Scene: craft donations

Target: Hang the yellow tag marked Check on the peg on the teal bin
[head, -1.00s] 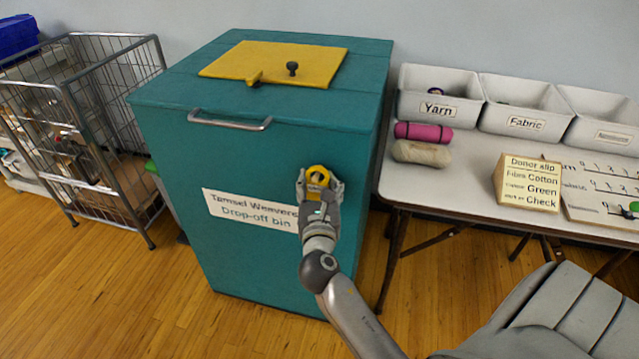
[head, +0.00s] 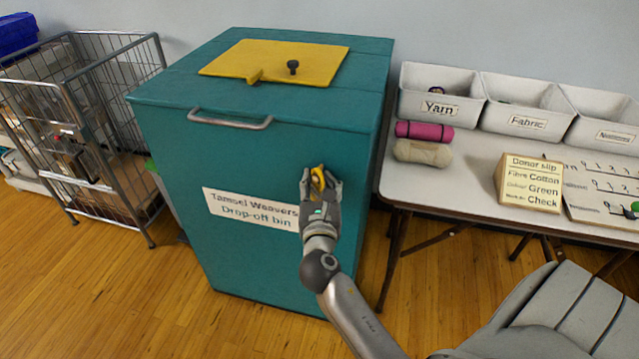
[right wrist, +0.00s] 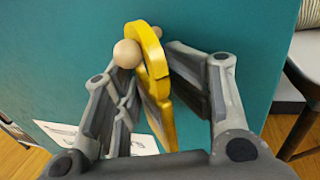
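The yellow tag (right wrist: 160,85) is edge-on in the right wrist view, with its ring at the top and its lower part between my right fingers. A round wooden peg knob (right wrist: 127,53) shows left of the ring, and a bit of wood shows behind it on the right; the ring appears to be around the peg. My right gripper (head: 320,180) is at the front of the teal bin (head: 250,160), its fingers spread on both sides of the tag (head: 317,178). They look open, with a gap on the left. The tag's writing is hidden. My left gripper is out of view.
The bin has a metal handle (head: 230,120) and a yellow hatch (head: 272,62) on top. A wire cart (head: 120,110) stands left. The table (head: 440,185) at right carries white bins, rolls and a donor slip (head: 530,183). Floor shows in front.

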